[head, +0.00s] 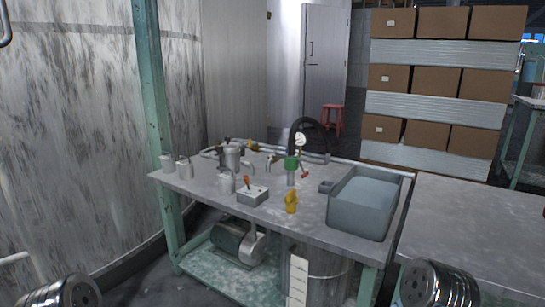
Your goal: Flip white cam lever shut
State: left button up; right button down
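I cannot make out a white cam lever at this size. On the grey workbench (300,212) stands an upright fitting with a green collar (291,163). A small red handle (304,173) and a round white-faced gauge (300,140) are beside it. A yellow fitting (291,201) stands in front of it. A grey box (252,196) with an orange-tipped lever (246,182) is to the left. Neither of my grippers is in view.
A grey basin (362,222) takes up the bench's right end. A metal pot (232,156) and small grey cups (184,168) stand at the left. Another grey tabletop (470,220) adjoins at right. The bench's front strip is mostly clear.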

aim_at(274, 155)
jog(key=i+j, duration=0.5)
jog(key=j, duration=0.2)
jog(key=i+j, duration=0.2)
jog(key=j, duration=0.2)
